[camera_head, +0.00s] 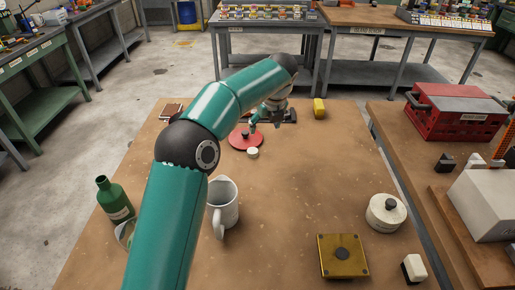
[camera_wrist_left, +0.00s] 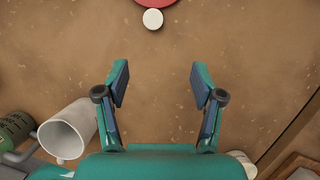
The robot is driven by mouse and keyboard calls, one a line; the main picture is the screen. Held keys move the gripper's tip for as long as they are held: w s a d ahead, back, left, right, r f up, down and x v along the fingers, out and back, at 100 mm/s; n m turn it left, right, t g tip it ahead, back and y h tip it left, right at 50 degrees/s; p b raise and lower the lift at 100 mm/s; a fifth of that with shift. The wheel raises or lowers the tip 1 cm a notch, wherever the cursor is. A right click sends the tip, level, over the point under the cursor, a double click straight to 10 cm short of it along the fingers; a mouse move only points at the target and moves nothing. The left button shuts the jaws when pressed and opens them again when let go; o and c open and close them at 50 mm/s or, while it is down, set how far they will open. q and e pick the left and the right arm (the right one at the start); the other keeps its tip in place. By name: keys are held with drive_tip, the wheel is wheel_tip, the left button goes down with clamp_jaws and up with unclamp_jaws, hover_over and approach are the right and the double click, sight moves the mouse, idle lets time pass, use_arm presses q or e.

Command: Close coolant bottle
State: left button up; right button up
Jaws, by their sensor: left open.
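The green bottle (camera_head: 114,200) stands at the left edge of the brown table, left of my arm; its top looks dark, and I cannot tell whether it is open. It shows partly at the left edge of the wrist view (camera_wrist_left: 14,130). A small white round piece, perhaps the cap (camera_head: 252,153), lies on the table just in front of a red disc (camera_head: 245,138); in the wrist view the white piece (camera_wrist_left: 153,18) is beyond the fingertips. My left gripper (camera_head: 264,118) is open and empty over the far part of the table. My right gripper is not in view.
A white jug (camera_head: 226,205) stands close right of my arm. A white round canister (camera_head: 386,213), a brass-coloured block (camera_head: 340,256) and a yellow object (camera_head: 319,108) are on the table. A red case (camera_head: 458,115) sits on the right bench. The table's middle is clear.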

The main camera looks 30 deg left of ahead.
use_arm(q)
hover_over(253, 150)
drive_tip(key=s+d, duration=0.1)
drive_tip(key=d, duration=0.2)
drive_tip(key=f, duration=1)
drive_tip(key=shift+s+a+f, duration=0.2)
drive_tip(key=shift+a+f, duration=0.05)
drive_tip(key=shift+f, duration=0.1)
drive_tip(key=shift+a+p+x, duration=0.15)
drive_tip(key=shift+p+x, duration=0.2)
drive_tip(key=shift+x, duration=0.95)
drive_tip(key=shift+a+p+x, duration=0.15)
drive_tip(key=shift+p+x, duration=0.15)
drive_tip(key=shift+x, duration=1)
drive_tip(key=shift+r, duration=0.1)
drive_tip(key=c, duration=0.8)
